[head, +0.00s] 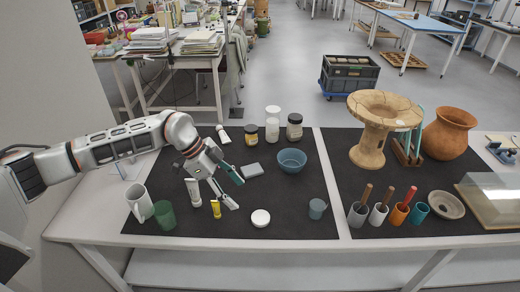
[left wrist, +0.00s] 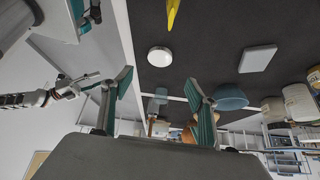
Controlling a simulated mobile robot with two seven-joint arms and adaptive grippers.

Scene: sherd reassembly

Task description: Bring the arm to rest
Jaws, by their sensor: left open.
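My left gripper (head: 237,191) is over the left part of the dark mat, with its fingers apart and nothing between them. My left arm reaches in from the left edge of the head view. In the left wrist view the two teal-padded fingers of my left gripper (left wrist: 160,88) stand wide apart. A yellow tube (head: 216,209) is on the mat just below the gripper, apart from the fingers as far as I see. My right gripper (left wrist: 75,88) shows small at the left of the left wrist view, and its jaw state is unclear.
Near the left gripper are a white mug (head: 140,203), a green cup (head: 165,215), a white tube (head: 193,192), a grey-blue block (head: 252,170), a white lid (head: 260,218) and a blue bowl (head: 292,160). A clay vessel (head: 370,143) stands right. Bare mat shows around the lid.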

